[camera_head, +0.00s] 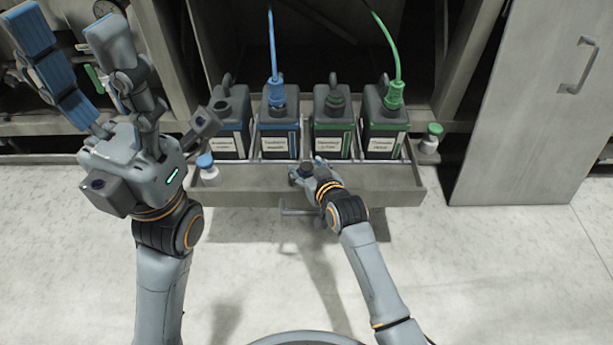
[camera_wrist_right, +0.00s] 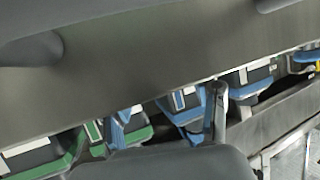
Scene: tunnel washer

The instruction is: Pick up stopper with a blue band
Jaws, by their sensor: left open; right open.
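I cannot make out a stopper with a blue band in either view. A dark stopper with a green band (camera_head: 336,101) sits on the third canister from the left.
The drawer (camera_head: 390,185) holds the canisters in a row. A blue hose connector (camera_head: 276,92) and a green one (camera_head: 394,94) sit on two of them. A blue-capped bottle (camera_head: 208,168) and a green-capped bottle (camera_head: 431,138) flank the row. The floor in front is clear.

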